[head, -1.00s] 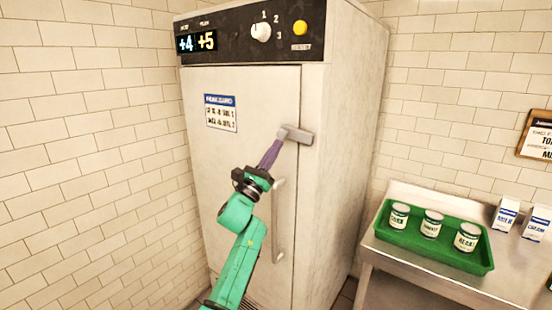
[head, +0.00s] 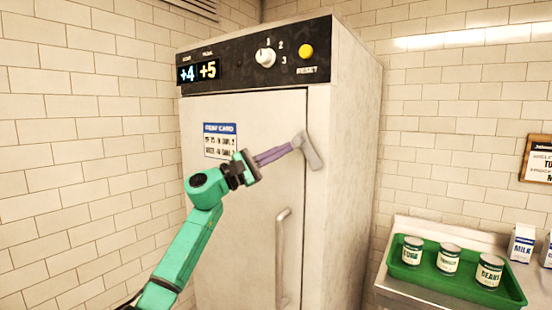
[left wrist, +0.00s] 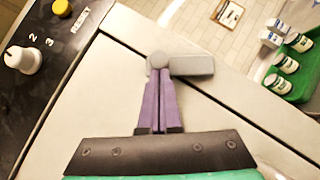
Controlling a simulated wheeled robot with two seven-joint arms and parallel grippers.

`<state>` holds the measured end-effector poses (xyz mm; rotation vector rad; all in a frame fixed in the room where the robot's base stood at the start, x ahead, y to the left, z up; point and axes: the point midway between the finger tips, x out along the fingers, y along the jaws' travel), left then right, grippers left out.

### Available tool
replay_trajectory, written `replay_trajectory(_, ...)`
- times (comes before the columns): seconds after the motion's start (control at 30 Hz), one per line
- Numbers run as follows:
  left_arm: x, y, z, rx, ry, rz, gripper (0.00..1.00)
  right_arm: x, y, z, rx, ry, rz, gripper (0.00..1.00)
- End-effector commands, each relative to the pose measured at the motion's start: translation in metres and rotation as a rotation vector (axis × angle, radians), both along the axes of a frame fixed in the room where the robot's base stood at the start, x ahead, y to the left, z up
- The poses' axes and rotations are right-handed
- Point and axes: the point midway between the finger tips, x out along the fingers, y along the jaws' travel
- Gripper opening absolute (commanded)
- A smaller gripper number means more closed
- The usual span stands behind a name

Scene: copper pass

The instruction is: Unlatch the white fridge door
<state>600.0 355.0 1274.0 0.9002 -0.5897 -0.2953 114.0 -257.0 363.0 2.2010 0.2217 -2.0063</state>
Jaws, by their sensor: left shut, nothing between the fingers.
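The white fridge door (head: 245,200) appears closed, with a vertical bar handle (head: 282,258) low on its right side. The grey latch lever (head: 311,154) sits at the door's upper right edge and slants down to the right from its round pivot. It also shows in the left wrist view (left wrist: 194,65). My left gripper (head: 291,147) is shut and empty; its purple fingers reach the latch's pivot end. In the left wrist view, the fingertips (left wrist: 158,72) meet or overlap the pivot; exact contact is unclear. My right gripper is not in view.
A control panel (head: 225,62) with a knob and yellow button runs above the door. At right, a metal counter (head: 392,292) holds a green tray (head: 425,285) of cans and a milk carton (head: 522,244). A tiled wall stands at left.

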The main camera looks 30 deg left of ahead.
Motion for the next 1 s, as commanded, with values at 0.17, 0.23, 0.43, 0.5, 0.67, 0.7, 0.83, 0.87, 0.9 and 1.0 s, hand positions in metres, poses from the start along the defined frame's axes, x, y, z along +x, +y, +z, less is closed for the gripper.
replay_trajectory(0.17,0.000,-0.006,0.016,0.165,0.000,0.000,0.00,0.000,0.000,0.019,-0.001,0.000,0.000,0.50)
replay_trajectory(0.23,0.000,-0.009,0.019,0.227,0.000,0.000,0.00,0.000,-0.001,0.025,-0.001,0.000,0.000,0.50)
replay_trajectory(0.43,0.000,-0.017,0.025,0.375,0.001,0.000,0.00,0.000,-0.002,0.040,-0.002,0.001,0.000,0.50)
replay_trajectory(0.5,0.000,-0.020,0.026,0.415,0.001,-0.001,0.00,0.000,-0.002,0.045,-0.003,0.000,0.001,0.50)
replay_trajectory(0.67,0.000,-0.024,0.027,0.484,0.001,-0.002,0.00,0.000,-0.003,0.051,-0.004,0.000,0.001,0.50)
replay_trajectory(0.7,0.000,-0.024,0.027,0.495,0.001,-0.002,0.00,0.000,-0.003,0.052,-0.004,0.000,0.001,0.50)
replay_trajectory(0.83,0.000,-0.026,0.027,0.522,0.001,-0.001,0.00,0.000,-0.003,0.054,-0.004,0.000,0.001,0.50)
replay_trajectory(0.87,0.000,-0.026,0.027,0.525,0.001,-0.001,0.00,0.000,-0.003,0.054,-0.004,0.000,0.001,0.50)
replay_trajectory(0.9,0.000,-0.027,0.027,0.528,0.001,-0.001,0.00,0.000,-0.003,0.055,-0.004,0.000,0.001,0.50)
replay_trajectory(1.0,0.000,-0.027,0.026,0.533,0.001,-0.001,0.00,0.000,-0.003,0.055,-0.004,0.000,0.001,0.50)
